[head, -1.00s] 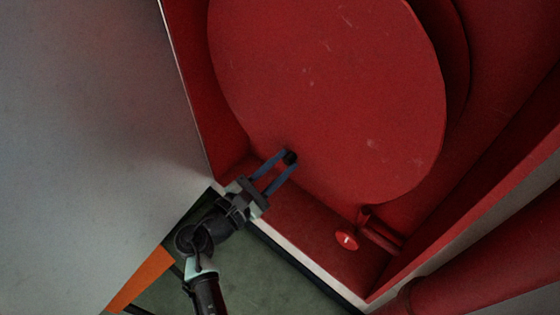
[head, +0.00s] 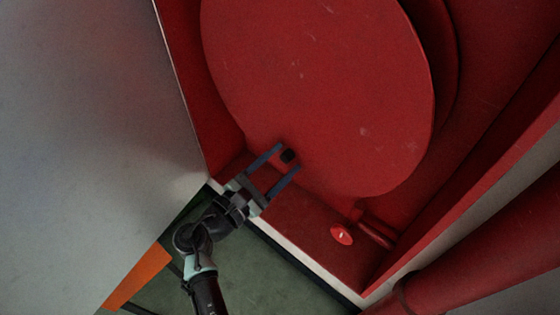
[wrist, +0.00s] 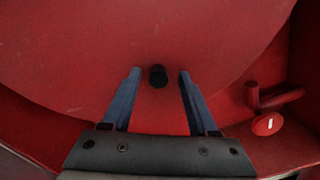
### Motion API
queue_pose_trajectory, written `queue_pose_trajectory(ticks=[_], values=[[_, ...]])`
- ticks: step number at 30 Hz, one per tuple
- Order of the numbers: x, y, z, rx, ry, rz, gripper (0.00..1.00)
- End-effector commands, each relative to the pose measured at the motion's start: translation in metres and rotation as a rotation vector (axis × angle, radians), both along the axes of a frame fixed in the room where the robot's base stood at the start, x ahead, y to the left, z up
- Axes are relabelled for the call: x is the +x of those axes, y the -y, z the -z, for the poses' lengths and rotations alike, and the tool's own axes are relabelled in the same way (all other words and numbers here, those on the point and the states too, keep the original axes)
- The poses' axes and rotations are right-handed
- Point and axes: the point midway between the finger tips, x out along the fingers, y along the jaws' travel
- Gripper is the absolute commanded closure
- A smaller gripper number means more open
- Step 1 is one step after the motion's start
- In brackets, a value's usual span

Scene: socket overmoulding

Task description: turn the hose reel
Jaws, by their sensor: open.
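The hose reel (head: 330,90) is a large red disc inside a red cabinet in the head view. It also fills the upper part of the wrist view (wrist: 110,50). A small black knob (head: 288,156) sits near the reel's lower edge. My gripper (head: 288,157) is open, its two blue fingers on either side of the knob. In the wrist view the knob (wrist: 158,76) stands between the fingertips, with a gap to each finger. Whether the tips reach past the knob's end is hard to tell.
A red valve handwheel (head: 342,233) on a short pipe is at the cabinet's lower right. The cabinet's pale front edge (head: 300,260) runs below my gripper. A grey panel (head: 90,100) stands at the left. A thick red pipe (head: 470,255) is at the lower right.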

Motion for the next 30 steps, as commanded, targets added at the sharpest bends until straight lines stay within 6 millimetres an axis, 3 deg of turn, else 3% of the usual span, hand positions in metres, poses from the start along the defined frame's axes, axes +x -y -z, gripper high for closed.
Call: queue_pose_trajectory(ticks=[10, 24, 30], values=[[-0.009, -0.008, 0.002, -0.001, 0.0, -0.004, 0.41], [-0.086, -0.064, 0.003, 0.001, 0.0, -0.005, 0.41], [-0.102, -0.075, 0.001, 0.001, 0.0, -0.001, 0.41]])
